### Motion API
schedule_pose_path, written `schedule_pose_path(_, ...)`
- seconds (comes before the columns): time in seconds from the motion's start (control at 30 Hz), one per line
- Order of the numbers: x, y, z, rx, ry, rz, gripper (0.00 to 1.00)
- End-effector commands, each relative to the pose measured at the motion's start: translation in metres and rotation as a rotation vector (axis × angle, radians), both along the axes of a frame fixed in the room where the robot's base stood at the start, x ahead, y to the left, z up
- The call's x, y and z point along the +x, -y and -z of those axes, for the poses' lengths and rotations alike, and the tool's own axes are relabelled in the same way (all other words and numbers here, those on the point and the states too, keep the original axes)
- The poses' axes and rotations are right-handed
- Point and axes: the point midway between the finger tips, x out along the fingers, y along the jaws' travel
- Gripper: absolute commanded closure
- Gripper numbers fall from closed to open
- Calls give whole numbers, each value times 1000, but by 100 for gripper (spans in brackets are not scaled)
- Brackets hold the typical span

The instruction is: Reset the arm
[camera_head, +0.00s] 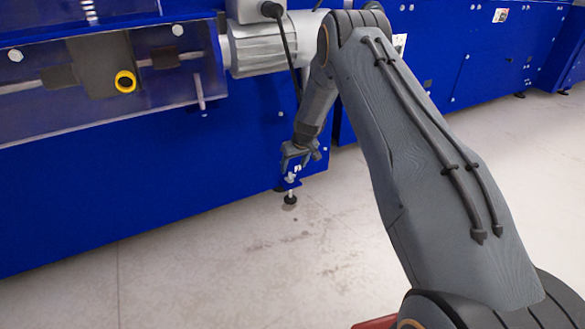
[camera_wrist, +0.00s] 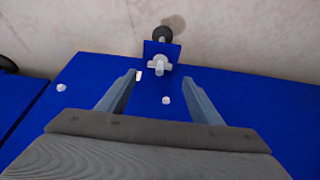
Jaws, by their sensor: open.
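My arm reaches up and over in the head view, and my gripper (camera_head: 297,158) hangs at its far end, in front of the blue machine's lower edge. In the wrist view my gripper (camera_wrist: 160,98) shows two grey fingers spread apart with nothing held between them. Past the fingertips is the blue machine panel (camera_wrist: 250,95) with a small blue bracket and a white bolt (camera_wrist: 159,63). I cannot tell how far the fingers are from the panel.
A levelling foot (camera_head: 290,199) stands below my gripper. The pale floor (camera_head: 230,270) in front is clear.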

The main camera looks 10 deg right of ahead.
Motion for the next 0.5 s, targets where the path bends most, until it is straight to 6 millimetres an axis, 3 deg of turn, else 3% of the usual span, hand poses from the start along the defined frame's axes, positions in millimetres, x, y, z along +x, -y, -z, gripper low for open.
schedule_pose_path(0.13,-5,1,-10,0,-1,1,41)
schedule_pose_path(0.5,-6,1,-13,0,-1,1,41)
